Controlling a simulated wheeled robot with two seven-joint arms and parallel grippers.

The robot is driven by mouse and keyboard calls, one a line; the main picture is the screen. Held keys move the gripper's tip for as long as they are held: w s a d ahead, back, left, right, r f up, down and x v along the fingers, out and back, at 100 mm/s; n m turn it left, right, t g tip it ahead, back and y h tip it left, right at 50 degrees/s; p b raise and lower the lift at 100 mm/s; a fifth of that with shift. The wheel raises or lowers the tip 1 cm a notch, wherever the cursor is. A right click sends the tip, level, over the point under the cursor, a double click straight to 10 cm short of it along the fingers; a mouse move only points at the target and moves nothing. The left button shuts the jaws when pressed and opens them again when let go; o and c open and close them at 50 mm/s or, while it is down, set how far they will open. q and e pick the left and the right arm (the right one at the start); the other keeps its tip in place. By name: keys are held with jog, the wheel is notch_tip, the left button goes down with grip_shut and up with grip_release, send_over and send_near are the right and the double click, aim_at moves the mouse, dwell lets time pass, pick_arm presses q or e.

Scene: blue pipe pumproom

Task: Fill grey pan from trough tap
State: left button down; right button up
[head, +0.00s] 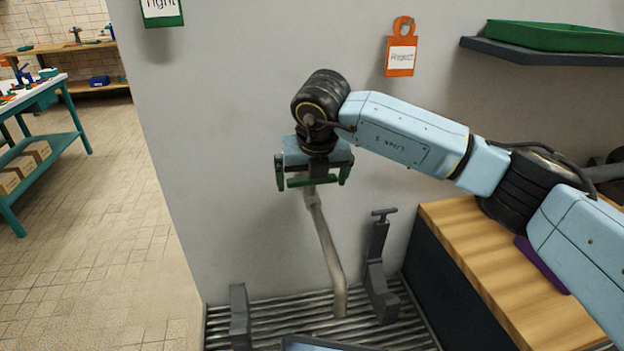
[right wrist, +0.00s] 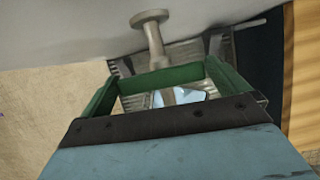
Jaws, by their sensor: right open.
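The trough tap (head: 328,248) is a pale metal pipe on the grey wall. It bends down toward the slatted trough (head: 290,322), and my right gripper hides its top. My right gripper (head: 312,183) has green fingers and is open, in front of the tap's upper end. In the right wrist view, the tap (right wrist: 155,45) has a round wall flange, and its pipe runs down past the far side of the open right gripper (right wrist: 160,80). I cannot make out a grey pan in either view. My left gripper is not in view.
Two dark upright brackets (head: 378,270) stand at the trough, the right one with a T-shaped top. A wooden-topped counter (head: 470,245) is at right, below my right arm. A shelf (head: 545,52) holds a green tray (head: 560,36). Open tiled floor (head: 100,240) lies left.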

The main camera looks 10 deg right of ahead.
jog(key=v, duration=1.2)
jog(key=shift+s+r+p, duration=0.2)
jog(key=shift+r+p, duration=0.1)
